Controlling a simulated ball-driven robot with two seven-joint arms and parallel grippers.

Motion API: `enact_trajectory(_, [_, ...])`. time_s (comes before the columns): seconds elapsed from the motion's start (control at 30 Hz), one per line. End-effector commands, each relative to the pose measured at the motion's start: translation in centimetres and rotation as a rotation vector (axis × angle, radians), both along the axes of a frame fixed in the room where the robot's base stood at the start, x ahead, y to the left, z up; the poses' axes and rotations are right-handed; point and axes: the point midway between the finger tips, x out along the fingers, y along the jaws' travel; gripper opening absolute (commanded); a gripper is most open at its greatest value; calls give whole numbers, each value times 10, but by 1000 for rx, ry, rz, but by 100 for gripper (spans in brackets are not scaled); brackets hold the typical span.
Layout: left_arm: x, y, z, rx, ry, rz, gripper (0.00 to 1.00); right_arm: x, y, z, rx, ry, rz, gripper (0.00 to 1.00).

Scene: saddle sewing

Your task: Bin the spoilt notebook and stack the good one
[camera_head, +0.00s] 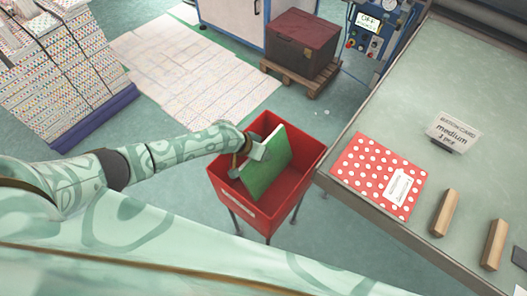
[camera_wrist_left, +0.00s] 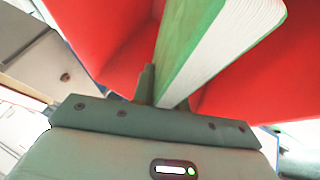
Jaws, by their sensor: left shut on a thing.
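A green notebook (camera_head: 268,172) with pale page edges is tilted inside the mouth of a red bin (camera_head: 312,153). My left gripper (camera_head: 256,154) is shut on the green notebook at its upper left edge, over the bin. In the left wrist view the notebook (camera_wrist_left: 215,50) stands out from between the jaws, with the red bin walls (camera_wrist_left: 105,32) on both sides. A red notebook with white dots and a white label (camera_head: 372,168) lies flat on the table (camera_head: 415,90). Whether the green notebook touches the bin floor is hidden. My right gripper is not in view.
On the table are a grey card sign (camera_head: 454,132) reading "medium" and two wooden blocks (camera_head: 445,212) (camera_head: 494,244). A dark red box (camera_head: 302,44) sits on a pallet behind the bin. Stacked paper (camera_head: 50,70) stands at the left.

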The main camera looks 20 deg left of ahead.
Motion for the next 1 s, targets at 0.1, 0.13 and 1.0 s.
enact_trajectory(0.1, [0,0,-23,-2,1,1,0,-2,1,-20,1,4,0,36])
enact_trajectory(0.13, [0,-1,-27,-2,1,1,0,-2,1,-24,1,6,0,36])
enact_trajectory(1.0, [1,0,-75,-2,-1,1,0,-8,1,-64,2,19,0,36])
